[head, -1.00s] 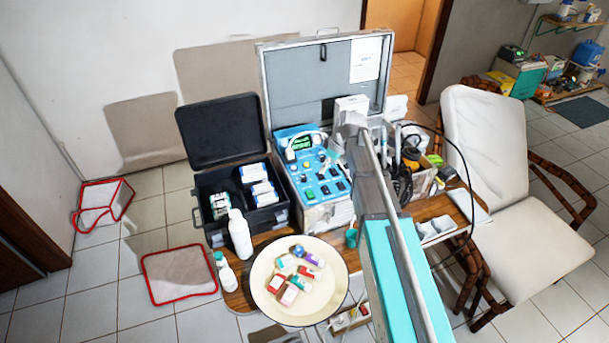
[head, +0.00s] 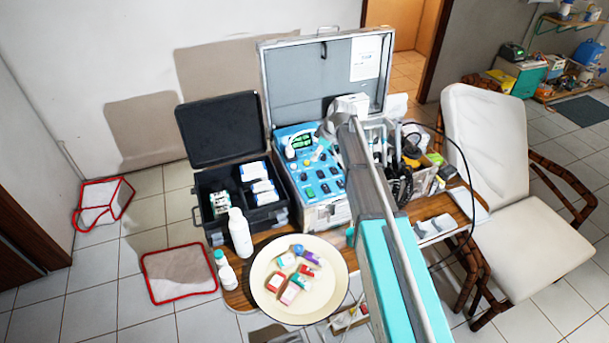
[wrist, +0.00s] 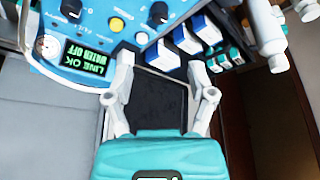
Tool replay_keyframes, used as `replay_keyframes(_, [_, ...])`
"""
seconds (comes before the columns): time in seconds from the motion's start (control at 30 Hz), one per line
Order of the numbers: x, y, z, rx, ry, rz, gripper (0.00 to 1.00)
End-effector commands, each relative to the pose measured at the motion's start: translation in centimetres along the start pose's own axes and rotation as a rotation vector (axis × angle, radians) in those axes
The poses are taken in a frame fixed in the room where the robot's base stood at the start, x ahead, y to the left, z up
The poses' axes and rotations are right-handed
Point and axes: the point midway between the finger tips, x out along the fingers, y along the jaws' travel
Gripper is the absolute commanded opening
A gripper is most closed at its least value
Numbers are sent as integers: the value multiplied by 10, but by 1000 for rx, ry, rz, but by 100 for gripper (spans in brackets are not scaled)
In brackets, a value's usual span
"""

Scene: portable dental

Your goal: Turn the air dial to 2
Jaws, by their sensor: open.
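The blue control panel (head: 318,180) stands in the open metal case, with knobs, buttons and a lit green display (head: 302,142). In the wrist view the display (wrist: 85,54) reads "LINE OK WATER OFF". Two dark knobs show at the top edge, a left knob (wrist: 71,9) and a right knob (wrist: 158,12); I cannot tell which is the air dial, nor its setting. My gripper (wrist: 161,76) is open and empty, its fingers apart, below the yellow button (wrist: 116,24) and white button (wrist: 141,38). In the head view my arm largely hides the gripper.
A round gauge (wrist: 47,46) sits left of the display. A black case (head: 232,190) with boxes and a white bottle (head: 240,232) are left of the panel. A cream plate (head: 268,292) holds several small boxes. Handpieces and cables crowd the panel's right side.

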Motion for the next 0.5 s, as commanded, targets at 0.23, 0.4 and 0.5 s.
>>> replay_keyframes(0.23, [21,0,1,0,0,0,71])
replay_keyframes(0.4, [35,1,2,1,0,1,71])
replay_keyframes(0.5, [43,1,2,1,0,1,71])
